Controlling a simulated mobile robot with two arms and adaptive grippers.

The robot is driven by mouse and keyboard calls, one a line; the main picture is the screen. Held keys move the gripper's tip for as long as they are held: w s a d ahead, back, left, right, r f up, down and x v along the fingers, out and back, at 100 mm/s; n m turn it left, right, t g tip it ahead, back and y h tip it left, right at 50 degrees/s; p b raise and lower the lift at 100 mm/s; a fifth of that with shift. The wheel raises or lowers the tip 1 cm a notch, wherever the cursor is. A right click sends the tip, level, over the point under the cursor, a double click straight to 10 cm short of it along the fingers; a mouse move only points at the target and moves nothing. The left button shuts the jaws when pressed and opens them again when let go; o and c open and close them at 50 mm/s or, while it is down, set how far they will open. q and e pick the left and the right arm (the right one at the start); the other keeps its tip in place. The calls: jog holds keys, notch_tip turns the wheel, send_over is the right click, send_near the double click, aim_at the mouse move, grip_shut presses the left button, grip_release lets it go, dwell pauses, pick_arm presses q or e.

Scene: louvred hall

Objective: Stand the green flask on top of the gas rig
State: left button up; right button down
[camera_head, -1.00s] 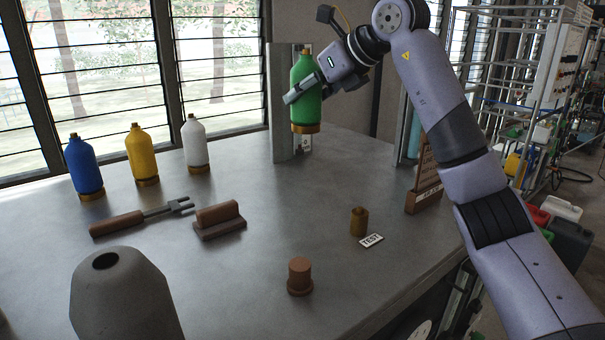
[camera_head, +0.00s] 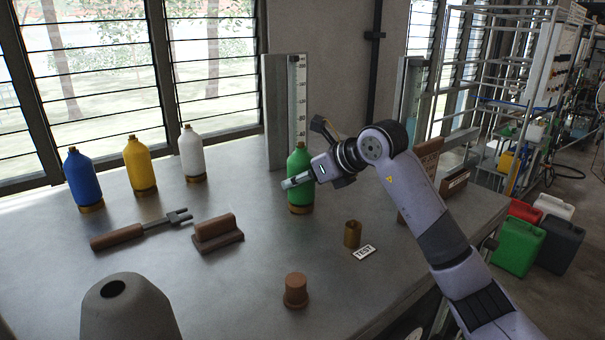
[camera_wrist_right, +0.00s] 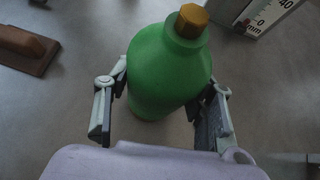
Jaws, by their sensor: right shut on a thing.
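The green flask (camera_head: 300,165), with a brass-coloured cap and base, is upright at the back of the grey table. It also shows in the right wrist view (camera_wrist_right: 168,70). My right gripper (camera_head: 299,181) is shut on its body, with one finger on each side in the right wrist view (camera_wrist_right: 160,108). The flask's base is at or just above the tabletop; I cannot tell whether it touches. A metal frame with a panel (camera_head: 550,60) stands at the far right; I cannot tell whether it is the gas rig. My left gripper is not in view.
Blue (camera_head: 82,180), yellow (camera_head: 139,166) and white (camera_head: 192,154) flasks stand at the left. A two-pronged tool (camera_head: 140,232), wooden block (camera_head: 217,232), brass cup (camera_head: 352,234), TEST card (camera_head: 363,253) and brown stopper (camera_head: 296,290) lie forward. A ruler post (camera_head: 300,100) stands behind the green flask.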

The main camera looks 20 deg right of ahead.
jog(key=shift+f, duration=0.1)
jog(key=c, duration=0.7)
grip_release()
jog(key=shift+s+r, duration=0.1)
jog(key=shift+r, duration=0.1)
jog(key=b+v, duration=0.4)
jog(key=v, duration=0.7)
jog(key=shift+s+d+r+b, duration=0.2)
jog(key=shift+s+b, duration=0.1)
jog(key=shift+b, duration=0.1)
